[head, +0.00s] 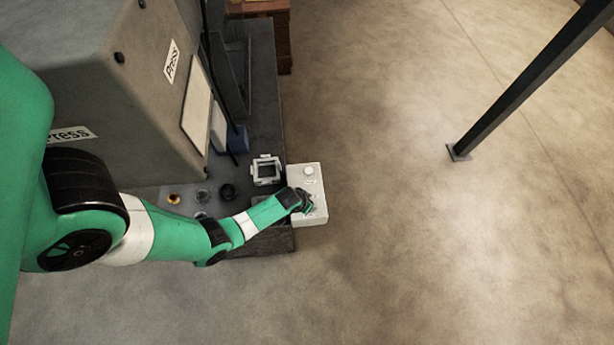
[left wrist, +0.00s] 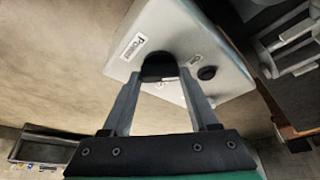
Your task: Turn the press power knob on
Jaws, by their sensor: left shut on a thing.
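The press control box (head: 306,178) is a pale box at the right edge of the dark bench in the head view. It also fills the upper middle of the left wrist view (left wrist: 185,30), with a "Power" label on its face. A black power knob (left wrist: 158,66) stands on this face. My left gripper (head: 307,202) is at the box, and in the left wrist view its two fingers (left wrist: 161,77) are shut on the knob from both sides. The fingers and knob partly cover the small markings, one of which seems to read "On". My right gripper is not in view.
A round white button (head: 309,171) sits on the box's far end. A small square frame (head: 266,170) and several round parts lie on the bench left of the box. The large grey press housing (head: 120,70) stands at left.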

